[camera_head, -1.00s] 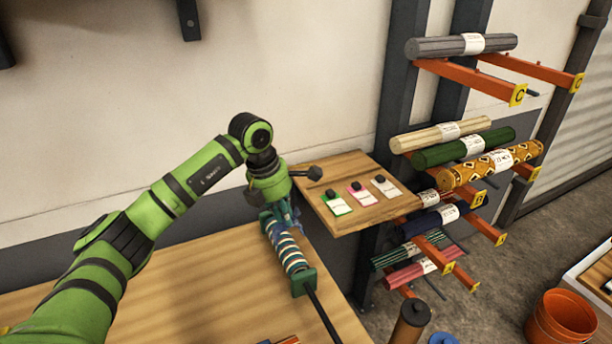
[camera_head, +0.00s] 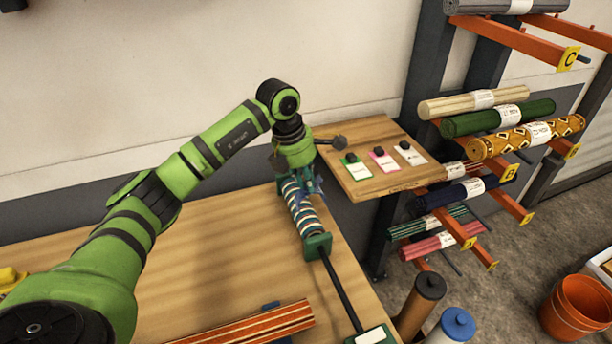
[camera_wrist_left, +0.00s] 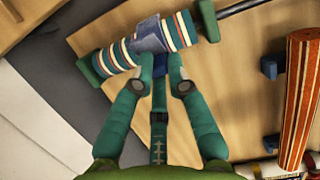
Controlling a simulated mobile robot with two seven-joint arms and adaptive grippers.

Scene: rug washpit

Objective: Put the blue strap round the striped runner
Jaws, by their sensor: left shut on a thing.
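The striped runner (camera_head: 302,212), a roll banded in cream, teal and orange, lies between green end blocks on the wooden table; it also shows at the top of the left wrist view (camera_wrist_left: 183,30). The blue strap (camera_wrist_left: 149,38) lies across the runner's middle in that view; whether it goes fully round underneath is hidden. My left gripper (camera_wrist_left: 160,68) is at the runner's side, its fingers shut on a blue part of the strap between them. In the head view the gripper (camera_head: 300,178) hides the runner's far end. My right gripper is out of view.
An orange striped roll (camera_head: 258,322) lies near the table's front. A black rod (camera_head: 342,290) runs from the near end block. A wooden shelf (camera_head: 362,187) with several cards stands close right of the gripper. A rack of rolls (camera_head: 470,240) stands further right. The table's middle is clear.

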